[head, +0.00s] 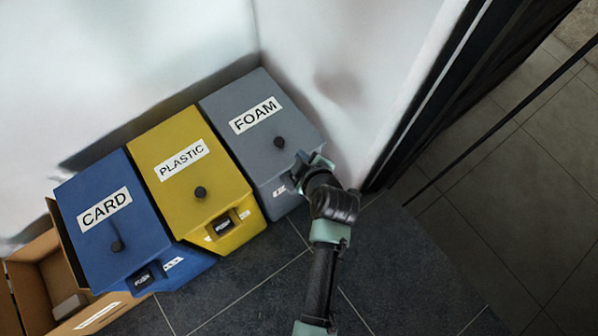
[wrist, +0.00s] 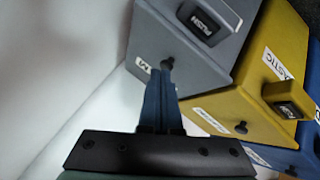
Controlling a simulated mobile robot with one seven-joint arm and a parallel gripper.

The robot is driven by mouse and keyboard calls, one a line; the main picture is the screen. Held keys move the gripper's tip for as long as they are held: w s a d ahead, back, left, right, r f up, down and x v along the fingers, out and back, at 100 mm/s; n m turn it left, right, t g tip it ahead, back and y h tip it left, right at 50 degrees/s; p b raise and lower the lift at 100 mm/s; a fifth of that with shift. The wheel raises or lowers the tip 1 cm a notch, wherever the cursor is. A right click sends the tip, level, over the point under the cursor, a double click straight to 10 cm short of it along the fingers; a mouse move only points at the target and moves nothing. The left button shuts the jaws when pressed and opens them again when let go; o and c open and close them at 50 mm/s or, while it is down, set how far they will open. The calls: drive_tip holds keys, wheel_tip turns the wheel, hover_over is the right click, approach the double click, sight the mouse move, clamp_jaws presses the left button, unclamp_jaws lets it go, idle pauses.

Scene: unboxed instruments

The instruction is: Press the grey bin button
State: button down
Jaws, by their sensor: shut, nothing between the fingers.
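The grey bin (head: 243,98) labelled FOAM stands at the right end of a row of bins. It fills the upper middle of the wrist view (wrist: 185,70). Its black PUSH button (wrist: 204,20) shows at the top of the wrist view. In the head view my arm and gripper hide that button. A black knob (head: 278,142) is on the lid. My gripper (head: 304,163) is at the lower right front of the grey bin. Its blue fingers (wrist: 160,72) are shut and empty. In the wrist view their tips overlap the knob, apart from the button; contact cannot be told.
The yellow PLASTIC bin (head: 184,177) and blue CARD bin (head: 117,226) stand to the left, each with its own PUSH button. An open cardboard box (head: 40,250) is at far left. A white wall (head: 345,70) stands close right of the grey bin. Dark tiled floor (head: 400,285) is clear.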

drive_tip(key=shift+f+b, duration=3.8)
drive_tip(key=shift+f, duration=0.6)
drive_tip(key=shift+f, duration=0.1)
drive_tip(key=shift+f+b, duration=0.3)
drive_tip(key=shift+b, duration=0.05)
drive_tip(key=shift+f+b, duration=0.4)
drive_tip(key=shift+f, duration=0.05)
drive_tip(key=shift+r, duration=0.15)
drive_tip(key=shift+r+p, duration=0.7)
drive_tip(key=shift+p, duration=0.05)
drive_tip(key=shift+r+p, duration=2.2)
drive_tip(key=shift+r, duration=0.3)
drive_tip(key=shift+w+r, duration=0.1)
